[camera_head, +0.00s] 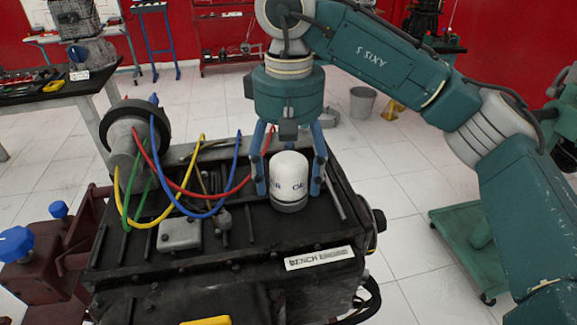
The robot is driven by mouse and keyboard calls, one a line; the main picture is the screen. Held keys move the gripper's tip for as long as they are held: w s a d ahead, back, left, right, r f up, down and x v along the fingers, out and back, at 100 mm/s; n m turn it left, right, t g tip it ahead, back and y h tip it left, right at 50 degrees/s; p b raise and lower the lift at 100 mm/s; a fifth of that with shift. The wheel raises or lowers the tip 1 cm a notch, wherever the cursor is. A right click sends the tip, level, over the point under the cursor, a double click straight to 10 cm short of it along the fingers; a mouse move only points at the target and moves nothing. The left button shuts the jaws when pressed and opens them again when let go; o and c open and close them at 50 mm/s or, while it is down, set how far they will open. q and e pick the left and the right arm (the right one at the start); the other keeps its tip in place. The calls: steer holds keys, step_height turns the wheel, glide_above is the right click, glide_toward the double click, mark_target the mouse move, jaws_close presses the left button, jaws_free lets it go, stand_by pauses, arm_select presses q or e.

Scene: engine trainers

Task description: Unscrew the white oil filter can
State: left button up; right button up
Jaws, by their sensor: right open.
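The white oil filter can (289,177) stands upright on top of the black bench engine (258,238), with a grey band at its base and dark lettering on its side. My right gripper (289,188) points straight down over the can, with one blue finger on its left and one on its right. The fingers are open and reach down to about the can's lower part. A narrow gap shows on the right side; whether the left finger touches the can I cannot tell. My left gripper is not in view.
Red, yellow, green and blue cables (190,187) loop over the engine's left half beside a round dark part (135,126). A maroon stand with blue knobs (16,243) is at the left. A green cart (466,237) stands right. A grey bucket (362,101) is behind.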

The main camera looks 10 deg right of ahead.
mark_target(288, 157)
step_height(288, 157, up, 12)
steer(key=shift+r, duration=0.1)
stand_by(0.4)
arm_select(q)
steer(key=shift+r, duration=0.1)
